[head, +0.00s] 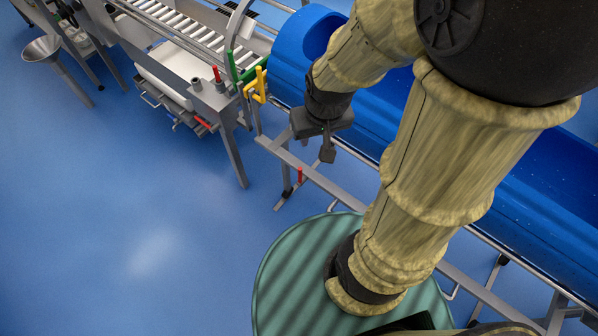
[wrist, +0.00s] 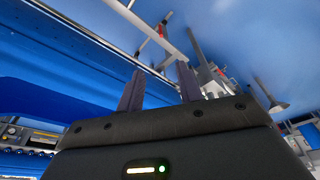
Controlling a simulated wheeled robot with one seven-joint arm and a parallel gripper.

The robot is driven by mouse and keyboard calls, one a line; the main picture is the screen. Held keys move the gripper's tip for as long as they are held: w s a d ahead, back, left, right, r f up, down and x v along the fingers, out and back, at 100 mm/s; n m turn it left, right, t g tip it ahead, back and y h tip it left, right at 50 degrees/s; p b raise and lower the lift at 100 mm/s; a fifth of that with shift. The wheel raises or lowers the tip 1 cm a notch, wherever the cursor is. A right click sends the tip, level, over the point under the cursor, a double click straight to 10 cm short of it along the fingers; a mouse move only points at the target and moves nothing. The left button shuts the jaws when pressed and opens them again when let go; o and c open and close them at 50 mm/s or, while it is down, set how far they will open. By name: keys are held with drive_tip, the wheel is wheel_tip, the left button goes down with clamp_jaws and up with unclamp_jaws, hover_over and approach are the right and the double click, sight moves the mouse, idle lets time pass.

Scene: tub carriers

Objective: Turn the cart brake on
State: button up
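The cart is a grey metal frame (head: 318,179) carrying a long blue tub (head: 545,185). A small red lever (head: 300,175), which looks like the brake, stands upright at the frame's lower left end, near the floor. A red piece on a bar in the wrist view (wrist: 162,31) appears to be the same lever, beyond the fingertips. My gripper (head: 328,156) hangs beside the tub, above and to the right of the red lever in the head view. In the wrist view my gripper (wrist: 160,70) has its two fingers apart with nothing between them.
A conveyor machine (head: 215,100) with red handles stands at the upper left. A yellow handle (head: 260,85) and a green handle (head: 233,68) rise close to the cart's left end. A metal funnel (head: 42,48) is farther left. The blue floor (head: 120,200) at left is clear.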

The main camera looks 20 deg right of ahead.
drive_tip(key=n+g+b, duration=0.3)
drive_tip(key=n+b, duration=0.2)
drive_tip(key=b, duration=2.1)
hover_over(300, 182)
wheel_tip(300, 182, down, 25)
drive_tip(key=shift+w+d, duration=0.1)
drive_tip(key=shift+w, duration=0.3)
wheel_tip(300, 182, down, 17)
drive_tip(key=b, duration=0.4)
drive_tip(key=shift+f, duration=0.15)
